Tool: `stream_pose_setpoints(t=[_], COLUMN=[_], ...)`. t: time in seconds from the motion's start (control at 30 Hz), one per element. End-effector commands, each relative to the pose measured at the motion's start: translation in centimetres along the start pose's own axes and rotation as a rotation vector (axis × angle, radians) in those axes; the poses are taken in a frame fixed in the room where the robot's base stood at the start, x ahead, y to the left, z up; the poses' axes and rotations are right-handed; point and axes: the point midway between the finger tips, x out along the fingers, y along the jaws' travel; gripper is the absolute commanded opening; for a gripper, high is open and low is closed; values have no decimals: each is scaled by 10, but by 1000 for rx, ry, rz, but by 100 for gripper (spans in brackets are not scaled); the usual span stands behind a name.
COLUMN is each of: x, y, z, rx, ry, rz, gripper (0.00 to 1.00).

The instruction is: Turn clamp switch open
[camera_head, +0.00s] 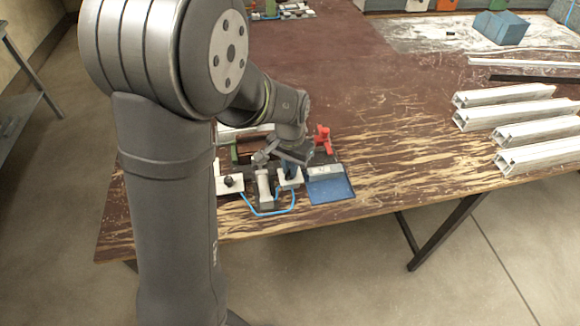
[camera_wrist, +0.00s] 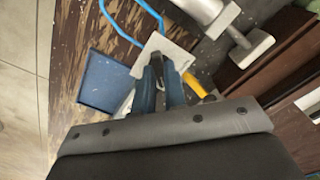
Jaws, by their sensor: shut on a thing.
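The clamp switch is on a small white plate (camera_wrist: 163,44) near the front edge of the bench, with a blue hose (camera_wrist: 122,42) leading to it. In the head view the white plate (camera_head: 288,182) sits just below my gripper (camera_head: 291,166). In the wrist view my gripper (camera_wrist: 161,78) has its blue fingers close together over the plate, shut on the dark switch lever between them. The fingers hide most of the lever, so its angle is hard to tell. A metal clamp cylinder (camera_wrist: 206,10) stands beside the plate; it also shows in the head view (camera_head: 264,186).
A blue pad (camera_head: 334,190) lies right of the switch at the bench edge. A red clamp part (camera_head: 322,139) stands behind it. A yellow piece (camera_wrist: 197,85) is beside the fingers. Several white profiles (camera_head: 505,106) lie at the right. The bench middle is clear.

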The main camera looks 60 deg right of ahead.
Motion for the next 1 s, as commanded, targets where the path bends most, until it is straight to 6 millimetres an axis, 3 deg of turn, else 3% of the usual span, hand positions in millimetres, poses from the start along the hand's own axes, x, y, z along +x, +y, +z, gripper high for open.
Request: stream_pose_setpoints(t=[0.6,1.0], x=[0,0], y=[0,0], z=[1,1], rx=[-548,-731], ry=[-2,-3], rz=[0,0], gripper=[0,0])
